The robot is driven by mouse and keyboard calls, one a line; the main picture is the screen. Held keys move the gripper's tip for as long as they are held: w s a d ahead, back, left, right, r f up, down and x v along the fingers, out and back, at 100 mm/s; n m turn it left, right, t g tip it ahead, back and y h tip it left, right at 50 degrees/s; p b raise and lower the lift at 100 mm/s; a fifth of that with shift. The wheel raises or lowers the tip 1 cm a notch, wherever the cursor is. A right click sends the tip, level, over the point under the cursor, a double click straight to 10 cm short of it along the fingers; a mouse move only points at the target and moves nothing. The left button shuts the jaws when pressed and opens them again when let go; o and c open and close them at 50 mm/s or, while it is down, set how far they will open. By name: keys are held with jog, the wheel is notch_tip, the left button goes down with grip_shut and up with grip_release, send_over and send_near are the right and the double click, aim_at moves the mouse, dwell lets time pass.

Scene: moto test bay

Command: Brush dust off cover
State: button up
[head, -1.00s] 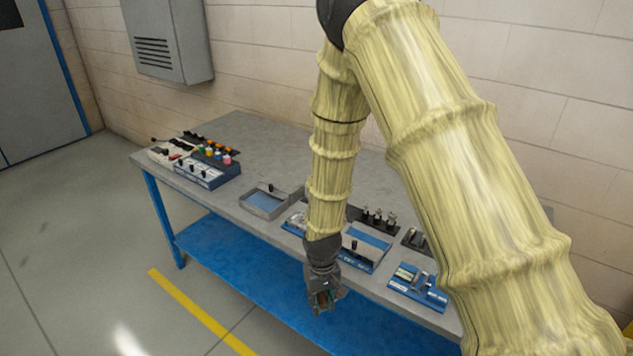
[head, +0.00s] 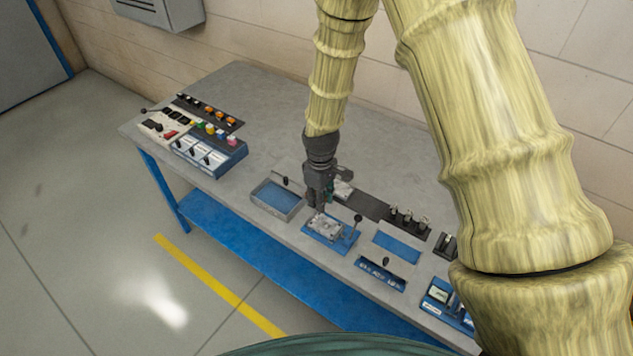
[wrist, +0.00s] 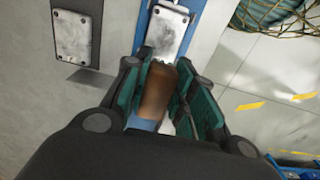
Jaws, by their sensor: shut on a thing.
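My gripper (head: 320,203) is over the bench, just above a blue fixture (head: 345,245) that bears a grey metal cover (head: 324,227). In the wrist view its teal-padded fingers (wrist: 158,95) are shut on a brush with a brown body (wrist: 157,90) and a blue part (wrist: 144,123) below it. The cover, pale with dark specks, lies just ahead of the brush in the wrist view (wrist: 167,30). Whether the brush touches it I cannot tell. A second metal plate (wrist: 73,37) lies to its left in the wrist view, and a similar pale piece shows behind my gripper (head: 343,189).
A shallow grey tray with a blue floor (head: 277,196) is left of the fixture. A hinged box (head: 397,246) and another blue unit (head: 447,305) are to the right. Dark upright parts (head: 408,220) stand behind. Coloured control boxes (head: 210,150) fill the far left; bare bench lies between.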

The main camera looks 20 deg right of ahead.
aim_at(321, 222)
jog(key=shift+s+f+b, duration=0.15)
jog(key=shift+s+b, duration=0.25)
jog(key=shift+s, duration=0.05)
jog(key=shift+d+f, duration=0.15)
jog(key=shift+f, duration=0.15)
jog(key=shift+w+f+b, duration=0.15)
jog(key=shift+f+b, duration=0.2)
jog(key=shift+f, duration=0.2)
jog(key=shift+w+f+b, duration=0.15)
jog(key=shift+f+b, duration=0.2)
jog(key=shift+f, duration=0.55)
jog(key=shift+s+f+b, duration=0.2)
jog(key=shift+f+b, duration=0.25)
jog(key=shift+b, duration=0.25)
jog(key=shift+w+f, duration=0.15)
jog(key=shift+f, duration=0.35)
jog(key=shift+r, duration=0.1)
jog(key=shift+f+b, duration=0.7)
jog(key=shift+f, duration=0.4)
